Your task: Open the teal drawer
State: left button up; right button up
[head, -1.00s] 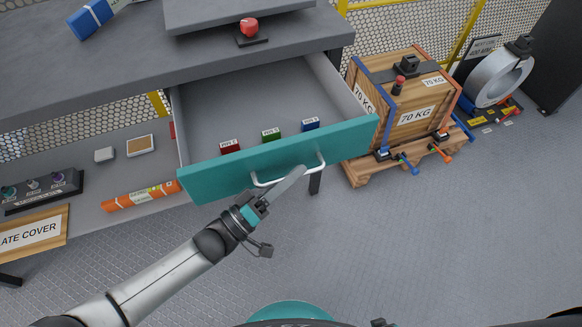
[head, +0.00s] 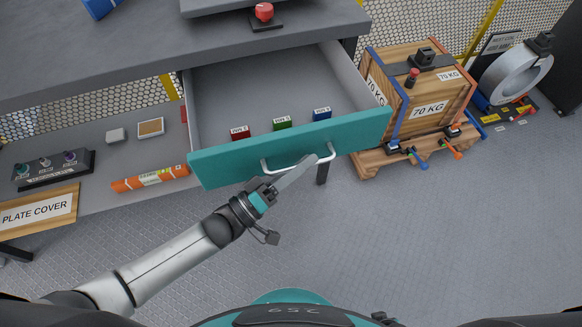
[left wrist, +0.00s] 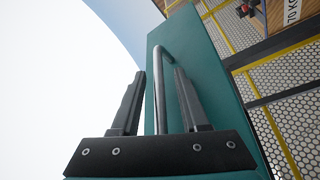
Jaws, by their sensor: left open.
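The teal drawer (head: 235,163) stands pulled out of the grey workbench, with its inside showing. Its white bar handle (head: 327,164) runs along the front. My left gripper (head: 300,172) is at the handle, coming from below and left. In the left wrist view the handle bar (left wrist: 160,95) passes between the two open fingers of the left gripper (left wrist: 157,100), with gaps at its sides. The teal front (left wrist: 215,70) lies behind them. My right gripper is not in view.
Red (head: 240,132), green (head: 282,122) and blue (head: 321,114) fuse-like boxes lie in the drawer. A wooden 70 KG crate (head: 430,90) on a pallet stands close to its right. An orange roll (head: 150,178) lies on the lower shelf. The floor in front is clear.

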pick_arm(q)
jog(key=v, duration=1.5)
jog(key=shift+a, duration=0.15)
jog(key=w+a+f+m+g+y, duration=0.1)
jog(key=a+f+y, duration=0.4)
jog(key=f, duration=0.5)
jog(key=w+a+f+g+y, duration=0.1)
jog(key=a+f+y, duration=0.2)
jog(key=f+y, duration=0.5)
jog(key=s+a+f+m+g+y, duration=0.1)
jog(key=s+f+g, duration=0.3)
jog(key=s+f, duration=0.4)
jog(key=s+a+f+m+g+y, duration=0.1)
jog(key=s+f+g, duration=0.3)
jog(key=s+f, duration=0.4)
jog(key=s+a+y, duration=0.1)
jog(key=s, duration=0.4)
jog(key=shift+a+f+m+g, duration=0.25)
jog(key=shift+a+m+g, duration=0.05)
jog(key=shift+a+m, duration=0.1)
